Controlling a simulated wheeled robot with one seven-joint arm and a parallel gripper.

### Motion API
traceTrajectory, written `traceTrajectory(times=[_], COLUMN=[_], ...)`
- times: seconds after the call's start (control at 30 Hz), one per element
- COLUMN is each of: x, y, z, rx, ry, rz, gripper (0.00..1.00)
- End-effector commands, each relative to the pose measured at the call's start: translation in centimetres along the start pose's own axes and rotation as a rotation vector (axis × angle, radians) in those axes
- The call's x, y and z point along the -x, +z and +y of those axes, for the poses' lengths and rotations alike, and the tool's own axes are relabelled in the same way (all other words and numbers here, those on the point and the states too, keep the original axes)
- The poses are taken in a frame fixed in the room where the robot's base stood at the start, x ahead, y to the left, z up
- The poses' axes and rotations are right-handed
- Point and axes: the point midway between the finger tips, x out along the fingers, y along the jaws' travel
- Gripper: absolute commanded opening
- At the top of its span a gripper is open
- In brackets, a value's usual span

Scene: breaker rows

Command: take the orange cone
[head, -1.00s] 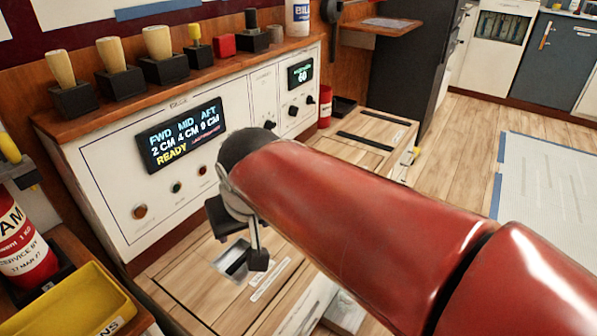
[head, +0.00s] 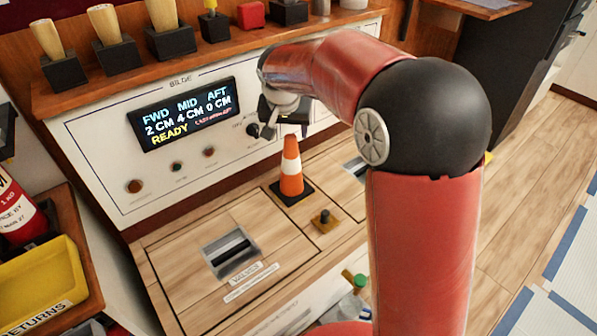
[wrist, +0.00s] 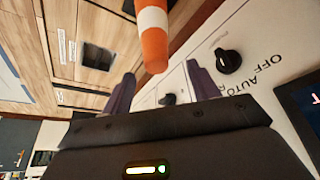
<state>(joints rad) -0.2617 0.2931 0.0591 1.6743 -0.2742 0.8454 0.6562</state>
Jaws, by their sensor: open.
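The orange cone (head: 291,176) has a white band and a dark square base. It stands upright on the wooden bench top, in front of the white panel. My gripper (head: 286,122) is open and empty just above the cone's tip, close to the panel. In the wrist view, the cone (wrist: 154,45) comes in from the top edge, with its tip pointing at the gap between my open fingers (wrist: 160,86). No finger visibly grips it. The cone's base is cut off in that view.
The panel (head: 105,170) with its display (head: 183,113) and knobs rises behind the cone. A recessed handle (head: 231,250) lies front left. A yellow bin (head: 40,285) stands at far left.

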Motion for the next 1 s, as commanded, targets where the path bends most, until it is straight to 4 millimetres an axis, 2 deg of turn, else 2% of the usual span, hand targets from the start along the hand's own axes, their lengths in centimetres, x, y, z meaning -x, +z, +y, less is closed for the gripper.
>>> traceTrajectory(times=[0.4,0.7,1.0], x=[-5.5,-5.9,-5.9], y=[0.2,0.1,0.1], z=[0.5,0.5,0.5], rx=[0.0,0.0,0.0], ry=[0.001,0.0,0.0], rz=[-0.002,0.0,0.0], gripper=[0.6,0.59,0.2])
